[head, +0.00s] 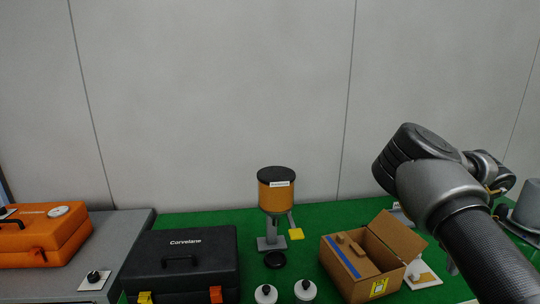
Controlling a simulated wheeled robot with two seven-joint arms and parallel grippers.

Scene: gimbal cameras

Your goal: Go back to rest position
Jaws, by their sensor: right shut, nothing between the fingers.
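My right arm comes in from the lower right and bends over the right side of the green-topped table. My right gripper (497,188) is at the far end of it, small and partly hidden by my own wrist links. It is shut and empty, held above the table and apart from the objects. My left gripper is not in view.
An open cardboard box (408,238) stands left of my right arm, with a grey rounded object (525,208) at the right edge. A yellow dispenser (277,196) stands mid-table, near a black Corvelane case (183,262). An orange case (42,240) sits on the grey bench.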

